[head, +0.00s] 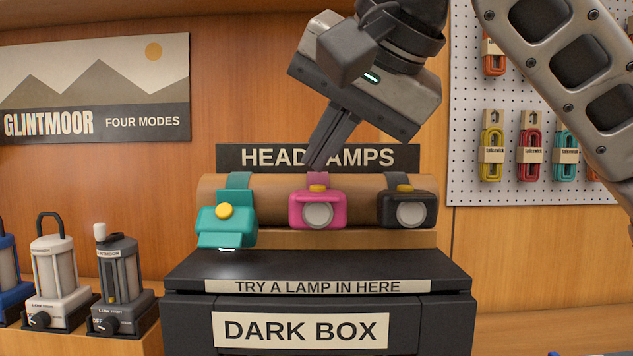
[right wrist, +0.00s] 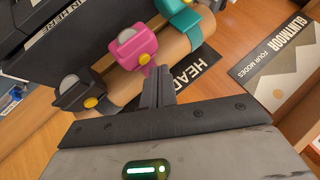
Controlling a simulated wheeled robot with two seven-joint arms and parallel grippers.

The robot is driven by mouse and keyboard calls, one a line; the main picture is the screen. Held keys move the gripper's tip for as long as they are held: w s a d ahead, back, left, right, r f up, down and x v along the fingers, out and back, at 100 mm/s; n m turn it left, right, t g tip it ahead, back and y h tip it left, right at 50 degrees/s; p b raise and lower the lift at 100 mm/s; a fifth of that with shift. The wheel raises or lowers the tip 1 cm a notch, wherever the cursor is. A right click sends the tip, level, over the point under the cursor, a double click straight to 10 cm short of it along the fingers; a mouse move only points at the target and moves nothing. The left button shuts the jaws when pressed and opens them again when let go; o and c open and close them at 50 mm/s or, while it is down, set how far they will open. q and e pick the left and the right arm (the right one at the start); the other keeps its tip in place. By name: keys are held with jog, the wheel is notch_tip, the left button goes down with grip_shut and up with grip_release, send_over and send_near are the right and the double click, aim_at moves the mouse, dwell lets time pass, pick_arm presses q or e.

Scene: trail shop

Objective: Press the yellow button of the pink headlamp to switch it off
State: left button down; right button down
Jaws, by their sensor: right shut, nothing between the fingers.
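The pink headlamp (head: 318,212) hangs by its pink strap on the front of a brown roll, between a teal and a black headlamp. Its yellow button (head: 318,188) sits on top of the case. Its round lens looks pale grey, with no clear glow. My right gripper (head: 316,163) is shut and empty, its fingers pointing down just above and behind the button. In the right wrist view, the fingertips (right wrist: 158,73) are close to the pink headlamp (right wrist: 132,46) and its button (right wrist: 144,58); I cannot tell whether they touch. My left gripper is not in view.
The teal headlamp (head: 226,228) tilts down, with a bright glow beneath it. The black headlamp (head: 408,208) is at the right. A HEADLAMPS sign (head: 400,158) stands behind the roll, above the dark box (head: 440,325). Lanterns (head: 118,285) stand at the left.

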jog(key=shift+r, duration=0.1)
notch_tip(320, 180, up, 6)
jog(key=p, duration=0.5)
jog(key=shift+p, duration=0.3)
